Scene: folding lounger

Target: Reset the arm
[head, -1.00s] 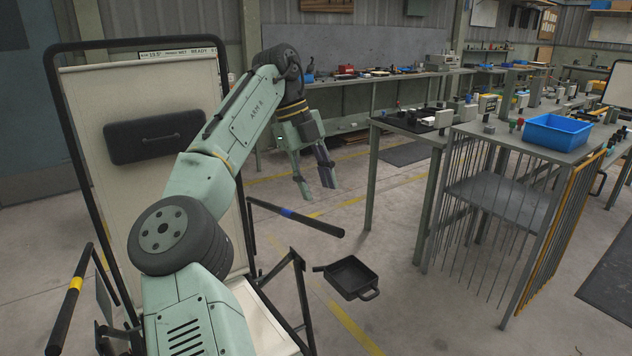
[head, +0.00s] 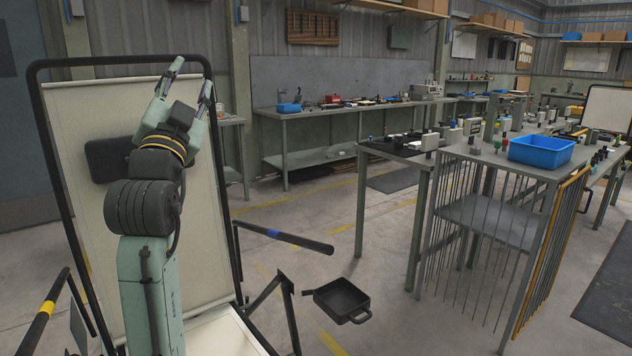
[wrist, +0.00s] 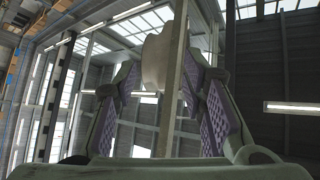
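My gripper (head: 190,92) is raised and points upward in front of the lounger's upright back panel (head: 190,210). Its two fingers stand apart with nothing between them. In the wrist view the gripper (wrist: 165,100) also shows its fingers spread, with purple-grey pads, and the roof and windows beyond.
The lounger has a left armrest (head: 42,318) and a right armrest (head: 285,240). A black pan-like tray (head: 341,299) is on the right, low near the floor. A rack table with a blue bin (head: 541,152) stands further right. Open floor lies between.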

